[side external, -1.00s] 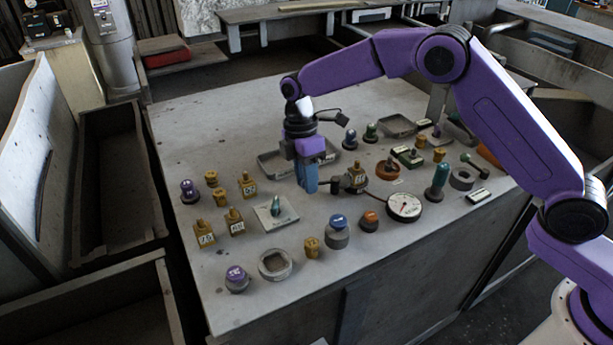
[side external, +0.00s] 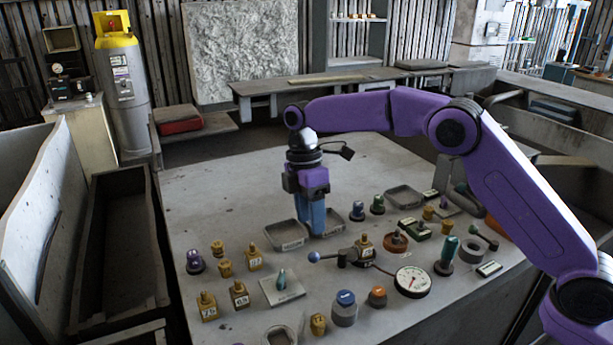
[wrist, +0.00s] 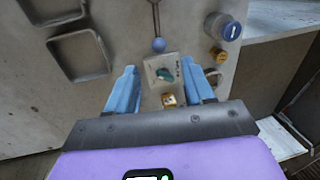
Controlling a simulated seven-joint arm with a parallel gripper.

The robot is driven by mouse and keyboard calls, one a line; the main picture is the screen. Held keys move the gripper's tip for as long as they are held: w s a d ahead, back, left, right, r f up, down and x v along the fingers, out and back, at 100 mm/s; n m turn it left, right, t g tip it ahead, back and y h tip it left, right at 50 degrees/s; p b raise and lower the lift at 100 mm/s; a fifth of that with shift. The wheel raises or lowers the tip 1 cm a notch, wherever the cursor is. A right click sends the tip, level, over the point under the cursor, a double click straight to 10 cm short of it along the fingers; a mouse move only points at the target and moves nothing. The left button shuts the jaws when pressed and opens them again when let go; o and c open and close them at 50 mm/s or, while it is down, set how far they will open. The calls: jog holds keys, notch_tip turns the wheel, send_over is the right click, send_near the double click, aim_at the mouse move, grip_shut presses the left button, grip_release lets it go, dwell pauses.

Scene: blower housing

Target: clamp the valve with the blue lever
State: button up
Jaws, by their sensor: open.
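The valve (side external: 364,250) is a dark fitting with a brass labelled block, standing mid-table in the side external view. Its lever points left and ends in a blue ball (side external: 314,257). In the wrist view the blue ball (wrist: 158,45) lies just beyond my fingertips, near the line between them; the lever runs up out of the picture, and the valve body is out of view. My gripper (side external: 314,234) points down with blue fingers, near the ball and apart from the valve body. In the wrist view my gripper (wrist: 159,67) is open with nothing held between the fingers.
A white plate with a teal knob (side external: 282,285) lies in front of the lever. Shallow trays (side external: 287,234) sit beside my fingers. A dial gauge (side external: 412,281) is right of the valve. Several brass blocks (side external: 240,293) stand left. The table's back left is clear.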

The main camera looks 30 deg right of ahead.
notch_tip(320, 180, up, 9)
jog(key=w, duration=0.1)
jog(key=shift+w+f, duration=0.2)
jog(key=shift+w, duration=0.1)
dwell(0.7)
